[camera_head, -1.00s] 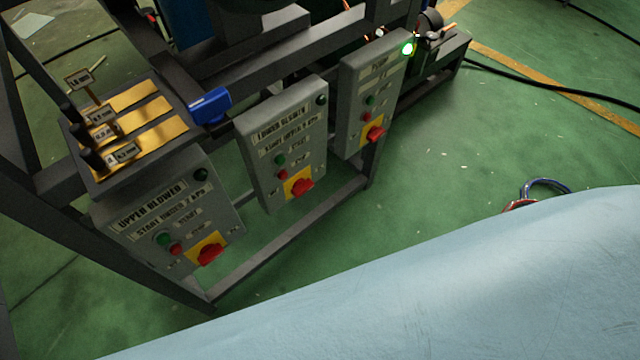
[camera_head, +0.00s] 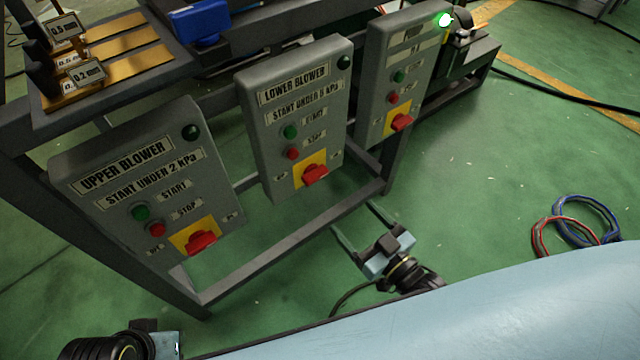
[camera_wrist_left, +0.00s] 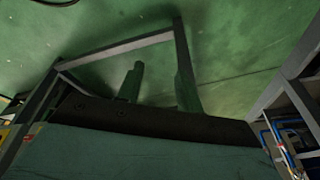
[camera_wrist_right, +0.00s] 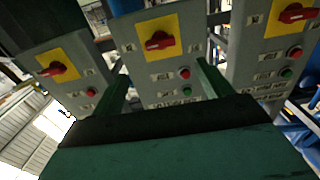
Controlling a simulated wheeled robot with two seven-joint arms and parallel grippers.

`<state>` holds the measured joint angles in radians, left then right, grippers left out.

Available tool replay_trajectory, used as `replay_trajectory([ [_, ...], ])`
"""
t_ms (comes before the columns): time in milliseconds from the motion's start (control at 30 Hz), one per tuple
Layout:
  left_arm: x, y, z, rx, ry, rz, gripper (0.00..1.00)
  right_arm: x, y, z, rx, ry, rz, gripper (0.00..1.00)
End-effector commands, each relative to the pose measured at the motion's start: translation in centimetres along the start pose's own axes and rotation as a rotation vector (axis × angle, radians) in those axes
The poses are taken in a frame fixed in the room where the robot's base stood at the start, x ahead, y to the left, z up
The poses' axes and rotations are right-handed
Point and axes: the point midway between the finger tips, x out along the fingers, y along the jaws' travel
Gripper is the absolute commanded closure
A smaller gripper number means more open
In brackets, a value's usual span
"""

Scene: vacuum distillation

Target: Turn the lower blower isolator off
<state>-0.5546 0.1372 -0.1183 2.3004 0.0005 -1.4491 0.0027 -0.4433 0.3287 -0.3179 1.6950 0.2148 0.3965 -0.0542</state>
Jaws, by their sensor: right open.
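The lower blower panel (camera_head: 262,130) is a grey box in the middle of the row. Its isolator is a red rotary handle (camera_head: 315,174) on a yellow plate, below a green and a red button; its lamp (camera_head: 344,62) is dark. My right gripper (camera_head: 351,216) is open and empty, in front of and below this panel, apart from the handle. In the right wrist view the middle panel's red handle (camera_wrist_right: 158,40) shows between and beyond the spread fingers. My left gripper is only partly in the head view at bottom left; its empty, spread fingers (camera_wrist_left: 159,72) face floor and frame bars.
The upper blower panel (camera_head: 80,205) is at left, with its own red handle (camera_head: 201,242). The pump panel (camera_head: 376,85) is at right, with a lit green lamp (camera_head: 443,20). A frame bar (camera_head: 290,254) runs below the panels. Red and blue cables (camera_head: 587,205) lie on open floor.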

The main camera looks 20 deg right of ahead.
Motion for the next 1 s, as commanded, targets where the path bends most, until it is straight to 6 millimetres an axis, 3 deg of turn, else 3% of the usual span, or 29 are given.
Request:
replay_trajectory([
  [167, -1.3, 0.3, -0.2, -0.004, 0.012, 0.006, 0.64, 2.0, 0.0, -0.2, 0.0, 0.01, -0.001, 0.22],
  [367, -3.8, 0.9, -0.7, -0.009, 0.054, 0.019, 0.64, 5.9, 0.0, -0.1, 0.0, 0.009, -0.001, 0.22],
  [700, -4.0, 2.0, -7.3, 0.005, 0.398, 0.041, 0.64, 10.0, 0.0, -0.1, 0.0, 0.006, 0.0, 0.22],
  [1000, -5.5, 2.8, -11.2, 0.01, 0.626, 0.059, 0.64, 12.6, 0.0, -0.1, 0.0, 0.004, -0.001, 0.22],
])
